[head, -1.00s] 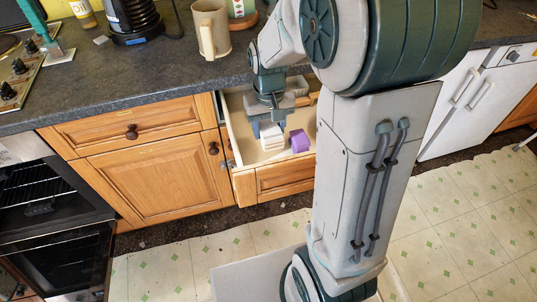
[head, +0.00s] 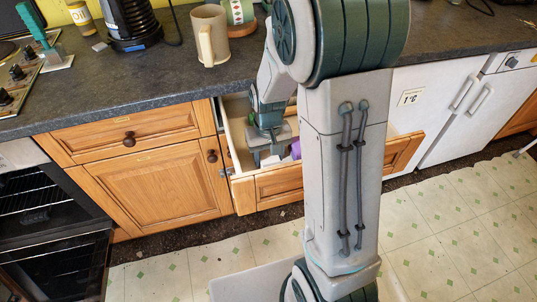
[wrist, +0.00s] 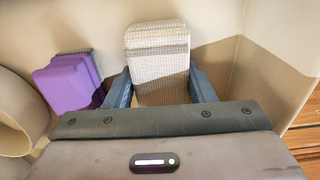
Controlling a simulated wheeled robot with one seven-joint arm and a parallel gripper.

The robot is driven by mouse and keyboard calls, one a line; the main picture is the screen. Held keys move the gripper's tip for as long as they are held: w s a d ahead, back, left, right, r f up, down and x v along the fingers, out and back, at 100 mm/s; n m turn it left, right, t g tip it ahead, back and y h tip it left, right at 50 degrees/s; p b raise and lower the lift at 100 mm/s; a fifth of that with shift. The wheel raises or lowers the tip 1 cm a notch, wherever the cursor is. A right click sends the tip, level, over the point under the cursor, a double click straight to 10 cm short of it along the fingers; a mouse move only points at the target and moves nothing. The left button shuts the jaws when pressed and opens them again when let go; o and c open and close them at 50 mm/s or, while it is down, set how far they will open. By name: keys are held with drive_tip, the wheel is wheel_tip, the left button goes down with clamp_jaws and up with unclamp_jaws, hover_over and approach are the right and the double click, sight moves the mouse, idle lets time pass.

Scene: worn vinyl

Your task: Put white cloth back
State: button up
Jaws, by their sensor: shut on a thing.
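The white cloth (wrist: 157,52), a folded, woven-looking block, is in the wrist view between the two blue fingers of my gripper (wrist: 160,88). The gripper is shut on it, inside the open drawer (head: 275,188). From these views I cannot tell whether the cloth touches the drawer floor (wrist: 225,55).
A purple block-like item (wrist: 68,84) lies in the drawer left of the cloth; a rounded pale object (wrist: 18,105) is at the left edge. A mug (head: 209,35) and a coffee maker (head: 132,22) stand on the counter (head: 150,85) above. The oven (head: 45,225) is open at left.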

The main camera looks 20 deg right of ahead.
sight(269, 154)
drive_tip(key=o, duration=0.9)
drive_tip(key=shift+r, duration=0.1)
wheel_tip(269, 154, up, 12)
drive_tip(key=p, duration=0.2)
drive_tip(key=s+r, duration=0.1)
drive_tip(key=s, duration=0.3)
drive_tip(key=s+r+t, duration=0.1)
drive_tip(key=s, duration=0.4)
drive_tip(key=s+r+t, duration=0.1)
drive_tip(key=s+r, duration=0.1)
drive_tip(key=s, duration=0.2)
drive_tip(key=shift+s+a, duration=0.2)
drive_tip(key=shift+s, duration=0.2)
